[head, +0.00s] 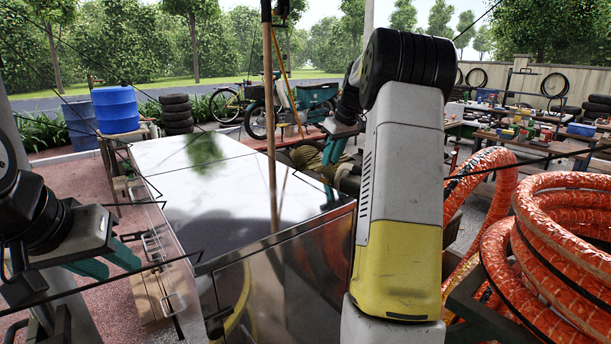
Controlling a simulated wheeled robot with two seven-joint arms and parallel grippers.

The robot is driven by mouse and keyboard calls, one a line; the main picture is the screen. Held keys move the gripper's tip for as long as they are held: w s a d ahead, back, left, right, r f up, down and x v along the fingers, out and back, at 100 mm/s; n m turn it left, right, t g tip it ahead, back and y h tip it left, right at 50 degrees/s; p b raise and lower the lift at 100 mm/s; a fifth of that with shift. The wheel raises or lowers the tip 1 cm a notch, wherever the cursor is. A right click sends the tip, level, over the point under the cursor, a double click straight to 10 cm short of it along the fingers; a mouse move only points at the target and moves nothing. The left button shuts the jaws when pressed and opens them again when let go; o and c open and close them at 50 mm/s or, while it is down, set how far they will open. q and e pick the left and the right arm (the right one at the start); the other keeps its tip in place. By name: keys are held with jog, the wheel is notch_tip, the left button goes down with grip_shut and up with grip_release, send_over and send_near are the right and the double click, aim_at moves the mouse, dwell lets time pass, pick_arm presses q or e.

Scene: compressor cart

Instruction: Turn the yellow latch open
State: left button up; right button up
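I cannot make out a yellow latch in the head view. A shiny metal box-like cart (240,185) stands in the middle, with a pale flat top and a mirror-like front panel (290,270). My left gripper (106,264) is at the left, beside the cart's left side; its teal fingers are apart and nothing shows between them. My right gripper (338,155) is beyond my raised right arm, by the cart's far right side. Its teal parts show, but the arm partly hides it and its finger gap is unclear.
Metal handles (172,304) line the cart's left side. Thick orange hose coils (550,245) fill the right. Blue barrels (116,109), a moped (290,105) and cluttered tables (520,140) stand behind.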

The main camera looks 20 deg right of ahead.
jog(key=x, duration=0.7)
jog(key=shift+f, duration=0.3)
grip_shut()
